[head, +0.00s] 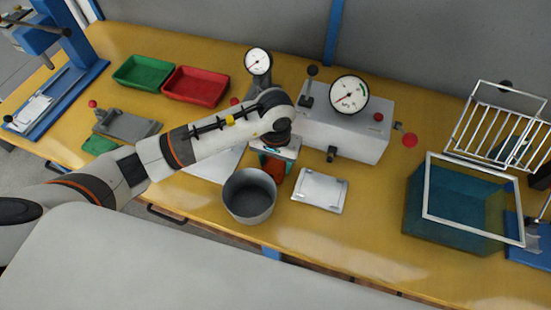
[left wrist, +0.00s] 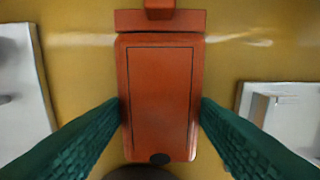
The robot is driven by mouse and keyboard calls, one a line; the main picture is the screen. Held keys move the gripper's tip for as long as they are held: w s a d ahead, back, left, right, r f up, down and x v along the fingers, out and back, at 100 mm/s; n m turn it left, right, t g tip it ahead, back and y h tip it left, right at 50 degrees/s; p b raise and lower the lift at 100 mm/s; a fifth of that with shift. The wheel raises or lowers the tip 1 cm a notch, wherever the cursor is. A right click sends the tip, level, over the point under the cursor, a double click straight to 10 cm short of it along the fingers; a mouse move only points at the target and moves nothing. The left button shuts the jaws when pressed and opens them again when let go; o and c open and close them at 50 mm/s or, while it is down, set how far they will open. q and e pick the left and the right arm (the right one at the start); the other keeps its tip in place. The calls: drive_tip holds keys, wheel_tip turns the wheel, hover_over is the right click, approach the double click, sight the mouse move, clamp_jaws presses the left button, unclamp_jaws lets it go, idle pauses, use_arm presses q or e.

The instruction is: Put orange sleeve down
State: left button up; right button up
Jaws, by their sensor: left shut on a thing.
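The orange sleeve (left wrist: 160,95) is a flat rectangular piece with a dark outline and a wider top edge in the left wrist view. The two green fingers of my left gripper (left wrist: 160,115) press on its two sides. In the head view my left gripper (head: 274,160) is over the table, just behind the grey pot, and only a little of the orange sleeve (head: 273,165) shows below it. Whether the sleeve touches the table I cannot tell. My right gripper is not in view.
A grey round pot (head: 249,197) stands close in front of the gripper. A white plate (head: 320,190) lies to its right, and a gauge box (head: 345,130) stands behind. A teal tank (head: 455,215) and a wire rack (head: 495,130) are at right. Red (head: 196,87) and green (head: 142,72) trays lie at back left.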

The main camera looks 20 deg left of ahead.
use_arm(q)
drive_tip(key=shift+f, duration=0.2)
drive_tip(key=o, duration=1)
drive_tip(key=shift+r, duration=0.1)
